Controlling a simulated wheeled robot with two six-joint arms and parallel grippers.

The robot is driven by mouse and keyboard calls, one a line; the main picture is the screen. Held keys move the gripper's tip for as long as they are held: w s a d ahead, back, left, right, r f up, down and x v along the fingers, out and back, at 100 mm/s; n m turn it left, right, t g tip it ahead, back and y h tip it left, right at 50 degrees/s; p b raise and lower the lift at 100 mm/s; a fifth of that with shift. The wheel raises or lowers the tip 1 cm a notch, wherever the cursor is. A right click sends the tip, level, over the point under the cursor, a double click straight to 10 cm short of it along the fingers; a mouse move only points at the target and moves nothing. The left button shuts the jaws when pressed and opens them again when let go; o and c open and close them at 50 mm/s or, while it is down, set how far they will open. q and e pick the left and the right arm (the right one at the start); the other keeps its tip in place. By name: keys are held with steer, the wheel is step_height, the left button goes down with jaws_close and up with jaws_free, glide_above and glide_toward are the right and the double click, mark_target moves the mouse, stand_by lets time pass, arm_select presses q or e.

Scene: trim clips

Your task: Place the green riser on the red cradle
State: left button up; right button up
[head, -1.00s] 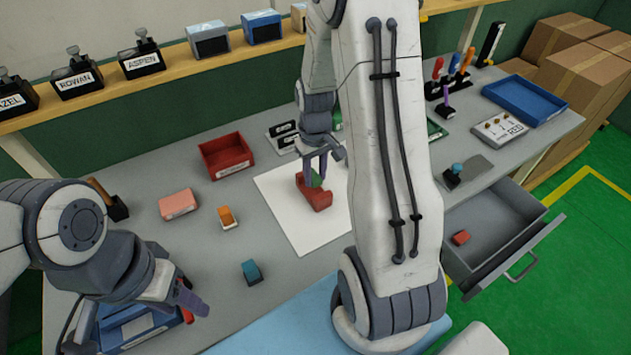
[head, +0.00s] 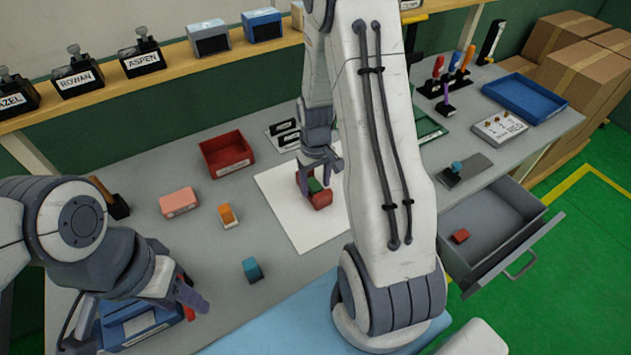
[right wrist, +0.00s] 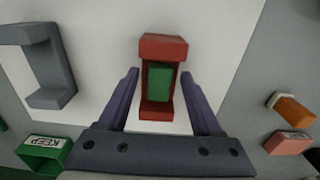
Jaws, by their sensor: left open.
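The red cradle (head: 321,201) lies on the white sheet in the middle of the bench. The green riser (head: 314,185) sits in it, between its raised ends, as the right wrist view also shows for the riser (right wrist: 160,82) and the cradle (right wrist: 163,47). My right gripper (head: 318,177) is over the cradle. In the right wrist view its fingers (right wrist: 160,73) are spread, one on each side of the riser, with gaps to it. My left gripper (head: 194,297) is open, low at the left, over the bench's near edge and away from the cradle.
A red tray (head: 227,153), a pink block (head: 179,203), an orange block (head: 228,216) and a teal block (head: 252,270) stand left of the sheet. A grey bracket (right wrist: 66,65) lies near the cradle. An open drawer (head: 488,225) juts out at right. My right arm hides part of the bench.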

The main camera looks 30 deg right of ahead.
mark_target(315, 186)
step_height(315, 186, up, 12)
steer(key=f+b, duration=0.1)
steer(key=s+a+r+n, duration=0.2)
steer(key=a, duration=0.5)
steer(key=s+a+r+n, duration=0.1)
steer(key=s+a+r, duration=0.1)
steer(key=a, duration=0.6)
steer(key=s+a+n, duration=0.2)
steer(key=s+a, duration=0.3)
steer(key=s, duration=0.2)
steer(key=s+a+r+n+y, duration=0.1)
steer(key=s+a+n, duration=0.1)
steer(key=s+a, duration=0.3)
steer(key=s, duration=0.3)
steer(key=shift+s+r+n, duration=0.15)
steer(key=shift+r+n, duration=0.1)
steer(key=shift+n, duration=0.05)
steer(key=shift+a, duration=0.1)
